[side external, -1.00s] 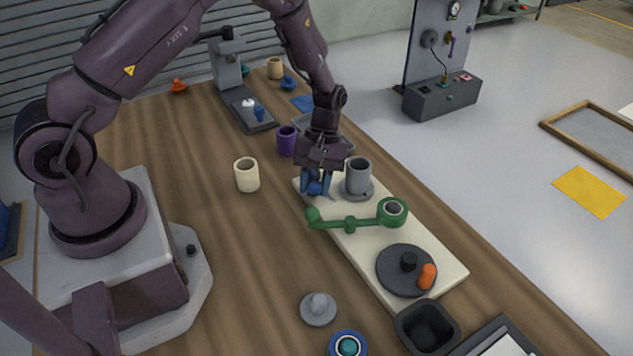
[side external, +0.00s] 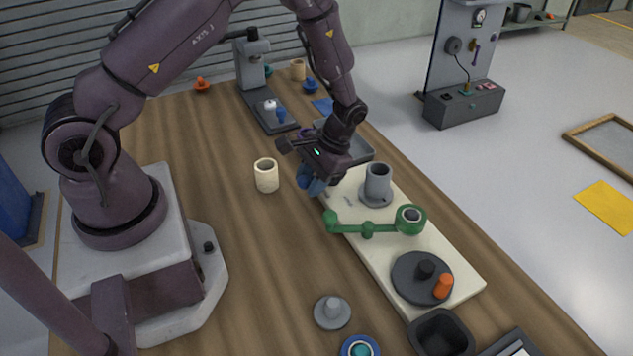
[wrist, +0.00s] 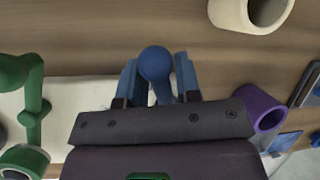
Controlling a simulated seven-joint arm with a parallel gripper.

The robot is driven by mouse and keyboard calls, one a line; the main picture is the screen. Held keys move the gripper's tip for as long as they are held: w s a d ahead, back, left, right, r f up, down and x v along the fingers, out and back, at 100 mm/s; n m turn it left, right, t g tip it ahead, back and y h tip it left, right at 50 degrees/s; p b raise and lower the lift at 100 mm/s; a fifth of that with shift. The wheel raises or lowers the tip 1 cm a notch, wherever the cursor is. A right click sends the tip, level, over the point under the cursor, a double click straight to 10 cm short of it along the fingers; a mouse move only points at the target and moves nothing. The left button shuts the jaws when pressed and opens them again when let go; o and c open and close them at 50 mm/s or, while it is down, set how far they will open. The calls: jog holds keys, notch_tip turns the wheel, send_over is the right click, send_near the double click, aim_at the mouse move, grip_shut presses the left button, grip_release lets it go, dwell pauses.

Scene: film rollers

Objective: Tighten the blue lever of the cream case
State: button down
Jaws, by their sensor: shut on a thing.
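The cream case (side external: 437,262) is a long flat cream slab on the wooden table, and part of it shows in the wrist view (wrist: 75,91). The blue lever (wrist: 156,62) shows as a round blue knob between the two blue fingers of my gripper (wrist: 159,78). My gripper (side external: 311,182) is shut on it at the far left end of the case. In the side view the fingers largely hide the lever, and its base cannot be made out.
On the case, a grey cup-shaped part (side external: 377,183), a green arm (side external: 368,229) and a dark disc (side external: 421,277) with an orange knob stand close by. A cream cup (side external: 266,175) and purple cup (wrist: 262,108) are near my gripper.

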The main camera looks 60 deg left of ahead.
jog(key=shift+a+m+y, duration=0.5)
jog(key=shift+a+m, duration=0.15)
jog(key=shift+m, duration=0.55)
jog(key=c, duration=0.8)
grip_release()
jog(key=v, duration=1.3)
jog(key=shift+s+r, duration=0.15)
jog(key=shift+s, duration=0.1)
